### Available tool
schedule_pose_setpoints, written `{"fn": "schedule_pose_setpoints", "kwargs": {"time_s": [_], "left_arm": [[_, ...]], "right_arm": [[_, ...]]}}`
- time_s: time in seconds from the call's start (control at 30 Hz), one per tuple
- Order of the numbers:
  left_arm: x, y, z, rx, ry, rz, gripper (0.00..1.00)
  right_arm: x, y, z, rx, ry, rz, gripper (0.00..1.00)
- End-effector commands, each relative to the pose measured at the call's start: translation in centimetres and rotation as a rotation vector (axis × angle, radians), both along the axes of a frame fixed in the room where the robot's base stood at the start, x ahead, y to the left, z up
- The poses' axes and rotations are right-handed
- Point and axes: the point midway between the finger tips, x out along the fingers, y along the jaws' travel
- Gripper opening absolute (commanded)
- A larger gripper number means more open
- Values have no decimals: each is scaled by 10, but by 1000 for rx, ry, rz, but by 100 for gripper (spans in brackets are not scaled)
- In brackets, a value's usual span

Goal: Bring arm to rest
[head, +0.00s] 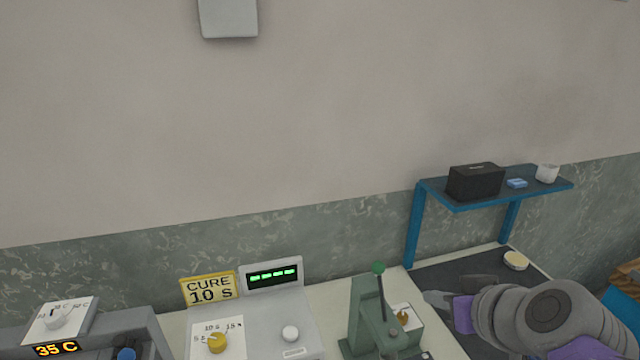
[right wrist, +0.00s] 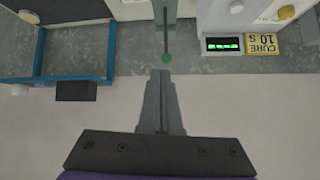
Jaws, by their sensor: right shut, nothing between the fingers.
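My right arm comes in from the lower right in the head view. Its gripper (head: 430,298) points left, above the dark mat and close to the right side of the green lever press (head: 362,320). In the right wrist view the two grey fingers (right wrist: 161,76) are together, with nothing between them. The press's green knob (right wrist: 166,58) shows just beyond the fingertips there; I cannot tell the exact gap. My left gripper is in neither view.
A curing unit (head: 265,335) with a yellow "CURE 10 S" sign (head: 209,289) stands left of the press. A heater reading 35 C (head: 60,348) is at far left. A blue shelf (head: 500,193) holds a black box (head: 475,182) and a white cup (head: 547,173). A round cream item (head: 515,260) lies below.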

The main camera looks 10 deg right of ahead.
Motion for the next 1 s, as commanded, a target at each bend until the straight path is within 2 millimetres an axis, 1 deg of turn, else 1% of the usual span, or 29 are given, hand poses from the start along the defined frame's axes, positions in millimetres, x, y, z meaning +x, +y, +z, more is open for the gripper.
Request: {"fn": "schedule_pose_setpoints", "kwargs": {"time_s": [0.07,0.17,0.2,0.27,0.3,0.37,0.4,0.5,0.6,0.7,1.0], "left_arm": [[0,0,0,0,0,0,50],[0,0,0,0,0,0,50],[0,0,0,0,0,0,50],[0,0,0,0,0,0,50],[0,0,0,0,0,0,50],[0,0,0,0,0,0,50],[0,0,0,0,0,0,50],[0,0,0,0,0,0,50],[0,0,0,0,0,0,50],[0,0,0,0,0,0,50],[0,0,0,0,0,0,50]], "right_arm": [[2,6,-15,5,22,16,0],[4,20,-58,16,85,49,0],[3,28,-82,19,120,62,0],[-1,41,-119,18,175,79,0],[-5,48,-143,13,210,86,0],[-13,59,-178,1,258,93,0],[-19,65,-198,-8,284,94,0],[-35,75,-239,-35,335,89,0],[-47,79,-264,-54,361,78,0],[-53,80,-275,-66,373,71,0],[-54,80,-276,-67,374,66,0]]}}
